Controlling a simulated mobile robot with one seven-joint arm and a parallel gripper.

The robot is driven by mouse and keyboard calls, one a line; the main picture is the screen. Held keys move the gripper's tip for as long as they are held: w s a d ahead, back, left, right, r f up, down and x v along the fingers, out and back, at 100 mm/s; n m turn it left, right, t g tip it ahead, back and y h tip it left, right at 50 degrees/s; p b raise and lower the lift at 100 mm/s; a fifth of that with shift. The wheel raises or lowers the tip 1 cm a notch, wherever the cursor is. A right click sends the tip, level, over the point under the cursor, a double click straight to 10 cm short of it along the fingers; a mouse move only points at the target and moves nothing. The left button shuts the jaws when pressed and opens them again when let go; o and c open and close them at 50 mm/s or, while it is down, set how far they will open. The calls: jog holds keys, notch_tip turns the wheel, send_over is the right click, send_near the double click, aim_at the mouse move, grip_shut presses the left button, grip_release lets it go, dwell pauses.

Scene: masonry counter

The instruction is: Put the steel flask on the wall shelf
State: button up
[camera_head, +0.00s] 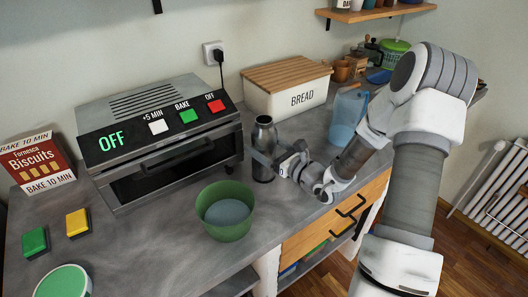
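The steel flask (265,136) stands upright on the grey counter, just right of the toaster oven. My gripper (264,160) is at the flask's lower body, reaching in from the right. One finger shows in front of the flask and extends to its left side; the other finger is mostly hidden. I cannot tell whether the fingers press on the flask or are only around it. The wooden wall shelf (372,14) is at the top right on the wall, cut by the frame's upper edge, with a jar and small pots on it.
The toaster oven (160,140) reads OFF. A bread box (286,92) stands behind the flask and a blue translucent pitcher (346,116) to its right. A green bowl (225,212) is in front. Biscuits box (36,164), green and yellow blocks lie left.

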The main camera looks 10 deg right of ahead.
grip_shut()
jog(key=shift+r, duration=0.15)
